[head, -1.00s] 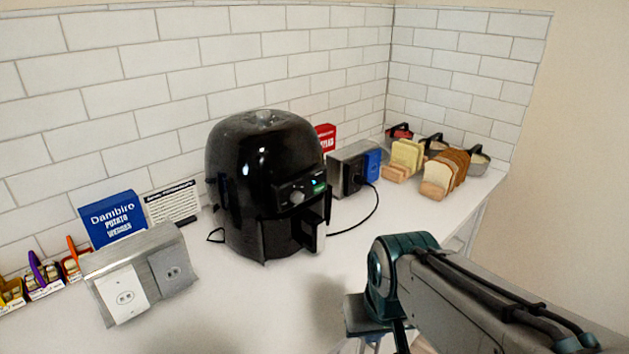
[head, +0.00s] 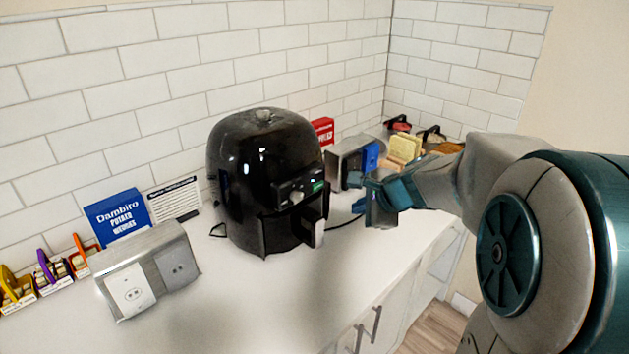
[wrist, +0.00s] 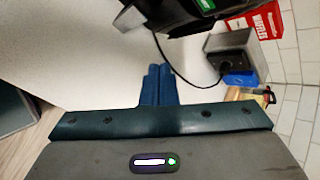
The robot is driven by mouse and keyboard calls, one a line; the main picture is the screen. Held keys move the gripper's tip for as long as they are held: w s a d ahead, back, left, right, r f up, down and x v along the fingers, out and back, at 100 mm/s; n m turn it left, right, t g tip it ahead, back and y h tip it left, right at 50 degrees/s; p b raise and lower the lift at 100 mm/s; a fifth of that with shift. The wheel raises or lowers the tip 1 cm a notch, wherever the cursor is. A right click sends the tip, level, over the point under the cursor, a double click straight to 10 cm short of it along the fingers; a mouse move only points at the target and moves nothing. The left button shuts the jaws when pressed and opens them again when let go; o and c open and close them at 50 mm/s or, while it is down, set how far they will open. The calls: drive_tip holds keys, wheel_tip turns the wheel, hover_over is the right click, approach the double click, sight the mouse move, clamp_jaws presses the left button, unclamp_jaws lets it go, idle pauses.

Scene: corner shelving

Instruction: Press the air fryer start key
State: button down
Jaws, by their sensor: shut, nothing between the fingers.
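The black air fryer (head: 262,175) stands upright on the counter. Its control panel, with a knob and a small green lit key (head: 318,186), faces the right front. In the wrist view the green key (wrist: 206,5) shows at the top edge, and most of the fryer is out of frame. My gripper (head: 360,192) is to the right of the panel, apart from it. In the wrist view its two blue fingers (wrist: 159,70) are together with nothing between them, over the white counter.
A grey outlet box (head: 150,270) stands at the left front, with a blue carton (head: 117,217) behind it. A second outlet box (head: 347,160), a red carton (head: 322,132) and bread are at the right back. A black cord (wrist: 190,75) crosses the counter. The front counter is clear.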

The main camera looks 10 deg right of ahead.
idle(0.3)
drive_tip(key=p, duration=0.2)
approach(318, 192)
drive_tip(key=shift+w+a+f, duration=0.1)
drive_tip(key=shift+w+f, duration=0.25)
drive_tip(key=shift+f, duration=0.3)
drive_tip(key=shift+w+a+f, duration=0.1)
drive_tip(key=shift+w+f, duration=0.25)
drive_tip(key=shift+f, duration=0.35)
drive_tip(key=shift+w+a+f, duration=0.1)
drive_tip(key=shift+w+f, duration=0.25)
drive_tip(key=shift+f, duration=0.3)
drive_tip(key=shift+w, duration=0.15)
idle(0.3)
drive_tip(key=shift+w+a, duration=0.2)
drive_tip(key=shift+w, duration=0.05)
drive_tip(key=shift+w+a, duration=0.2)
drive_tip(key=shift+w, duration=0.1)
idle(0.6)
idle(0.4)
drive_tip(key=shift+s+d, duration=0.4)
drive_tip(key=shift+s, duration=0.25)
